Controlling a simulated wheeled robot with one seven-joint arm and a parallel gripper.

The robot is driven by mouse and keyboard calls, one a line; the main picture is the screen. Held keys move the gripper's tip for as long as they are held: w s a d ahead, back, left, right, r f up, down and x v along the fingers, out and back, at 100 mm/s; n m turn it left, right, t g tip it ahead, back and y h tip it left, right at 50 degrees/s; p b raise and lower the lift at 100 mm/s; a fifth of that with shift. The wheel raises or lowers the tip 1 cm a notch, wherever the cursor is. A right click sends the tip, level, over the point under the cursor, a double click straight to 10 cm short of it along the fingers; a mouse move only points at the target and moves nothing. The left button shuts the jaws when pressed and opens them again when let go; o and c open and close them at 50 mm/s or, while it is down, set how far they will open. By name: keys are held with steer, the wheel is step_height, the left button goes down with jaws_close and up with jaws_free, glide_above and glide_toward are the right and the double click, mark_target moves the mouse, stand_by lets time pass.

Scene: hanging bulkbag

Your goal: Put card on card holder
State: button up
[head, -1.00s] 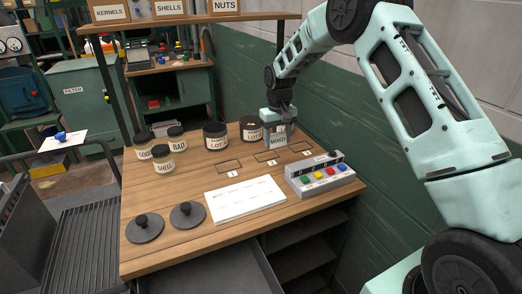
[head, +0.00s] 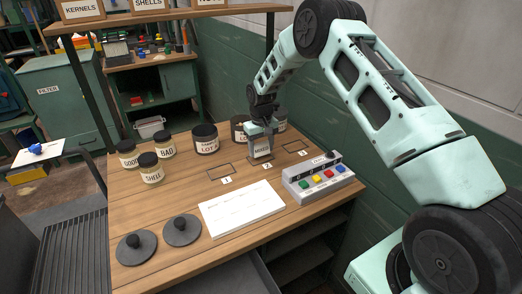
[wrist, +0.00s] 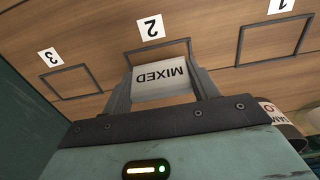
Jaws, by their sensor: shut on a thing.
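My gripper (head: 261,150) is shut on a white card (wrist: 162,84) marked MIXED. In the wrist view the card shows upside down between the two grey fingers. The card (head: 262,152) also shows in the head view, held over the tabletop at the slot outline marked 2 (wrist: 128,57). That outline is partly hidden by the card and fingers. I cannot tell whether the card touches it. The slot outline marked 1 (head: 220,171) and the one marked 3 (head: 294,147) look empty. No other card holder can be made out for certain.
Jars marked GOOD (head: 127,159), BAD (head: 167,148), SHELL (head: 150,173) and LOT (head: 207,145) stand left of my gripper, with more dark jars behind it. A button box (head: 318,178) sits on the right. A white sheet (head: 241,209) and two black lids (head: 182,230) lie in front.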

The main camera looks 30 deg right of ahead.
steer(key=shift+f, duration=0.95)
steer(key=shift+f, duration=0.25)
steer(key=o, duration=0.9)
steer(key=shift+r, duration=0.1)
steer(key=shift+o, duration=0.2)
steer(key=shift+r, duration=0.1)
